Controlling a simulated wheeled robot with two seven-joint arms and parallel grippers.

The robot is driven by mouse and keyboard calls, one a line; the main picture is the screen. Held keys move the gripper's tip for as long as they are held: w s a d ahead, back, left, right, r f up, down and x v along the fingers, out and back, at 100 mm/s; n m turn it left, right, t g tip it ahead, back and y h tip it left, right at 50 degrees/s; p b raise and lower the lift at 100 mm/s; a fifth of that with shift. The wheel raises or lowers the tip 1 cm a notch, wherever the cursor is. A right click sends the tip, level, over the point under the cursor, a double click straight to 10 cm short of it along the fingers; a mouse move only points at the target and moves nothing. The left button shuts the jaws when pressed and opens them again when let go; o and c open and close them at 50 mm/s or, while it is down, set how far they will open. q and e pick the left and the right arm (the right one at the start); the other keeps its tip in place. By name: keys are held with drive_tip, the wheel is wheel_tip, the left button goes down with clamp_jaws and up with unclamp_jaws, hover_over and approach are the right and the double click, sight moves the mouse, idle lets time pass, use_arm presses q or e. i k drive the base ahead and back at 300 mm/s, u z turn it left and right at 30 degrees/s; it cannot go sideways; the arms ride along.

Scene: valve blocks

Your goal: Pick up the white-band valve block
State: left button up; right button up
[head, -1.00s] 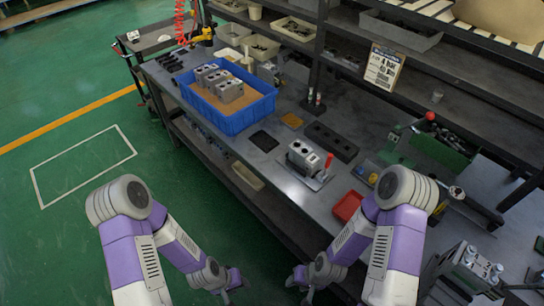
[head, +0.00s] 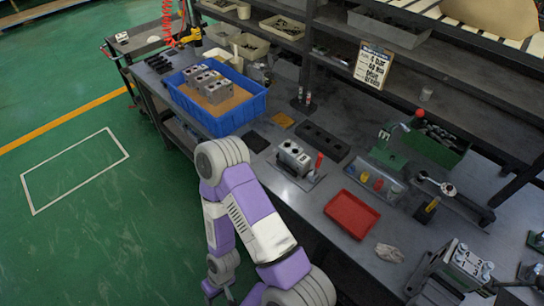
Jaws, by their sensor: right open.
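Several grey valve blocks with dark round ports stand in a row in the blue crate (head: 240,122) on the bench; the front one (head: 215,90) shows best. Another valve block (head: 293,157) sits in a fixture with a red handle on the bench. A pale block (head: 122,38) lies on the cart at the far left. I cannot make out a white band on any of them. My right gripper (head: 218,292) is open and empty at the bottom edge, low over the floor and apart from every block. My left gripper is out of view.
A red tray (head: 351,214), a dark block with holes (head: 322,142) and a green bin (head: 436,145) occupy the bench. A shelf rack with a sign (head: 376,66) rises behind. A clamp-like device (head: 465,267) stands at lower right. The green floor at left is clear.

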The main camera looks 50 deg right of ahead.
sight(291, 154)
drive_tip(key=i, duration=2)
drive_tip(key=z, duration=2.75)
